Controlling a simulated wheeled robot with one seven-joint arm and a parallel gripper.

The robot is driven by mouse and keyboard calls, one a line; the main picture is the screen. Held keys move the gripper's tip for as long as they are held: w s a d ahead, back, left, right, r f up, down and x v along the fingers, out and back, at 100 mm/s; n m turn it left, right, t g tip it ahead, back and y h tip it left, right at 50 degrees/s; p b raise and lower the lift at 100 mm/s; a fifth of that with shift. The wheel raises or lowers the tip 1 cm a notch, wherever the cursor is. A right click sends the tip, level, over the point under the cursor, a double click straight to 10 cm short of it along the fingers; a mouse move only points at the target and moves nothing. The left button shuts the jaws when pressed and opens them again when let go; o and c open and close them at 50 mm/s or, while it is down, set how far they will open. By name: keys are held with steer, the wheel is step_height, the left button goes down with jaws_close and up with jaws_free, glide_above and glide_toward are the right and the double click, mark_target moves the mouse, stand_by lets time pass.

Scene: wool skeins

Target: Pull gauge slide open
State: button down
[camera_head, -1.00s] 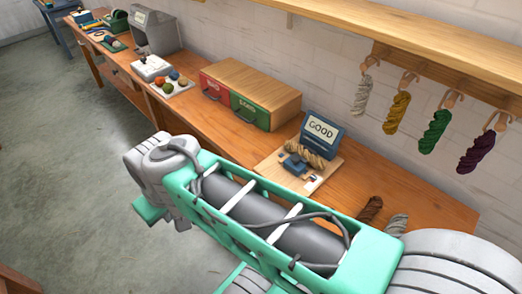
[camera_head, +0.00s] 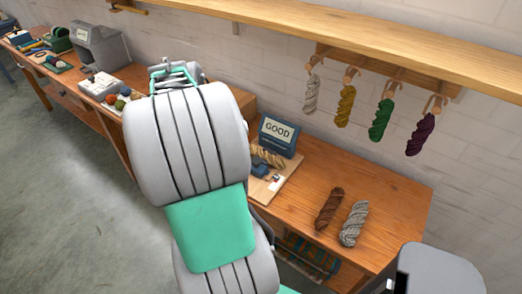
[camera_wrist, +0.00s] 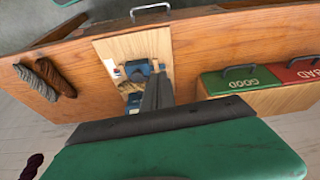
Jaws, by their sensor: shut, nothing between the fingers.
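The gauge is a blue device on a light wooden board (camera_head: 262,193), with a screen (camera_head: 278,132) reading GOOD. A tan skein (camera_head: 268,156) lies in front of the screen, beside the blue slide block (camera_head: 259,168); my arm partly covers the board. In the wrist view the board (camera_wrist: 112,50) and the blue block (camera_wrist: 139,69) show just beyond my gripper (camera_wrist: 160,78). Its fingers are shut and empty, overlapping the block's right side in that view. I cannot tell whether they touch it. The fingers are not clear in the head view.
Brown (camera_head: 329,208) and grey (camera_head: 353,223) skeins lie right of the board. Several skeins hang from a wall rack. Bare bench (camera_head: 385,215) lies at the right end.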

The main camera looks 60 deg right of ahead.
mark_target(257, 164)
steer(key=s+d+f+m+g, duration=0.2)
steer(key=s+d+m, duration=0.4)
steer(key=s+d, duration=0.4)
steer(key=shift+d, duration=0.4)
steer(key=shift+s+f, duration=0.1)
steer(key=shift+f, duration=0.1)
steer(key=p+x, duration=0.2)
steer(key=x, duration=0.6)
steer(key=shift+s+f, duration=0.15)
steer(key=shift+f, duration=0.25)
steer(key=w+a+p, duration=0.1)
steer(key=w+a+f, duration=0.1)
steer(key=a, duration=0.1)
steer(key=shift+w+f+p, duration=0.1)
steer(key=shift+f+p, duration=0.15)
steer(key=shift+p, duration=0.15)
steer(key=shift+f, duration=0.15)
